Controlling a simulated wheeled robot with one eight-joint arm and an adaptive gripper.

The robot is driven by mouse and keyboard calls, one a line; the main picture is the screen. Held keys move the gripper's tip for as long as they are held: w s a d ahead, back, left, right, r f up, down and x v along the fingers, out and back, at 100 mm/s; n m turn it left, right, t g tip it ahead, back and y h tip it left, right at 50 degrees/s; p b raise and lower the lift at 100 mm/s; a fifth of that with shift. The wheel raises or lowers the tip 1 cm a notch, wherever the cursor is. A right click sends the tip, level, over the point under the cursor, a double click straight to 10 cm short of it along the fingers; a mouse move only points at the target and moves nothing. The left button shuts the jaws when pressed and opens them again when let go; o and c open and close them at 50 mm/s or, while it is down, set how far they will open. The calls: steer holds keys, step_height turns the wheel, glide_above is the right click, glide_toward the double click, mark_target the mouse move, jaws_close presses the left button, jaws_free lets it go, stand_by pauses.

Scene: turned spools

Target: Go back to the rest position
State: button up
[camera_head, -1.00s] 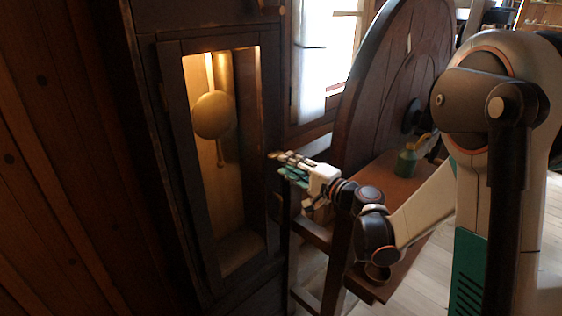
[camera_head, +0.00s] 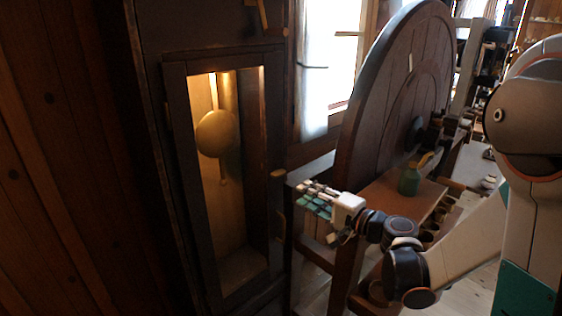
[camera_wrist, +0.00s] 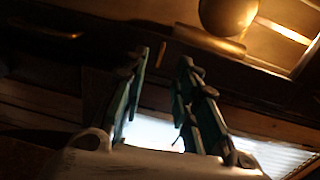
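My gripper (camera_head: 318,199) is in the middle of the head view, to the right of the tall clock case and in front of the big wooden wheel. It points left, toward the case. In the wrist view my gripper (camera_wrist: 160,75) shows its two green-and-dark fingers standing apart with a gap between them. Nothing is held between them. Window light shows behind the fingers there.
A dark clock case (camera_head: 172,120) with a lit glass door and a brass pendulum (camera_head: 217,133) stands at left. The large wooden wheel (camera_head: 385,85) is behind my arm. A green oil can (camera_head: 409,178) stands on the wooden bench (camera_head: 385,197). Several small pots sit below.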

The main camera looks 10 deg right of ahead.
steer(key=s+a+n+g+h, duration=0.2)
steer(key=s+a+n+g, duration=0.15)
steer(key=s, duration=0.25)
steer(key=s+d+n+g+h, duration=0.1)
steer(key=s+d+n+h, duration=0.2)
steer(key=s, duration=0.7)
steer(key=s+d+f+n+g+h, duration=0.1)
steer(key=s+h, duration=0.4)
steer(key=s, duration=0.6)
steer(key=d+n+g, duration=0.1)
steer(key=d+n, duration=0.1)
steer(key=shift+d+f+n, duration=0.25)
steer(key=shift+d+n, duration=0.05)
steer(key=shift+n, duration=0.05)
